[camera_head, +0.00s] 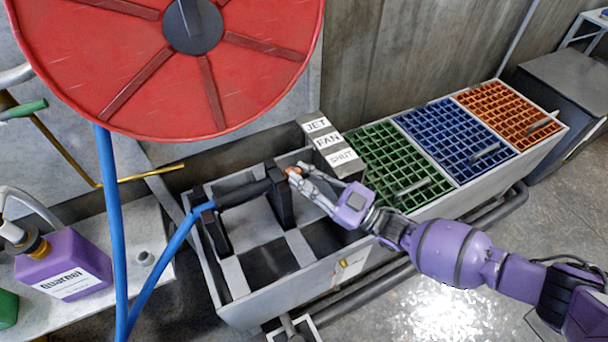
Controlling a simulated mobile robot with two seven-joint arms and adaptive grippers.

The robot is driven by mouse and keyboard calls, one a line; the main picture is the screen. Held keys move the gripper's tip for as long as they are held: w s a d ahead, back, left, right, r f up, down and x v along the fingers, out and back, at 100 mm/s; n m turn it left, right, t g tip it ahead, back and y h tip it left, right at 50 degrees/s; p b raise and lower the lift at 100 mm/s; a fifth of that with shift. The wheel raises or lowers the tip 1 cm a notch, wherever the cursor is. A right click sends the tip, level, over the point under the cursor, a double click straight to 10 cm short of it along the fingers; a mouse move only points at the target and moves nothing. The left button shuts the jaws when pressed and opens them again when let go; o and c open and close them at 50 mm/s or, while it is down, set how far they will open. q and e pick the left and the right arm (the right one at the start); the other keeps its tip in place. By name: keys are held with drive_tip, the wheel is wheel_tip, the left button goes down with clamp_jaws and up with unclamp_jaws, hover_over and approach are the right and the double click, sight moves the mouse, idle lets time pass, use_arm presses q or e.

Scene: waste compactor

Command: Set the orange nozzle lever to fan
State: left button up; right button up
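The orange nozzle lever (292,170) shows only as a small orange bit at the end of the black nozzle (245,193). The nozzle lies across black holders on the grey trough and joins a blue hose. My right gripper (298,176) has its fingertips at the lever and covers much of it. The fingertips look close together, but whether they are shut on the lever cannot be made out. A label block (328,144) behind the lever reads JET, FAN and SHUT from back to front. The lever's exact setting is hidden. My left gripper is out of view.
A red hose reel (180,60) hangs at the upper left. Green (385,165), blue (455,138) and orange (510,110) grates lie to the right along the trough. A purple jug (65,268) stands on a bench at lower left. Open floor lies in front.

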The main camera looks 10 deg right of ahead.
drive_tip(key=v, duration=1.2)
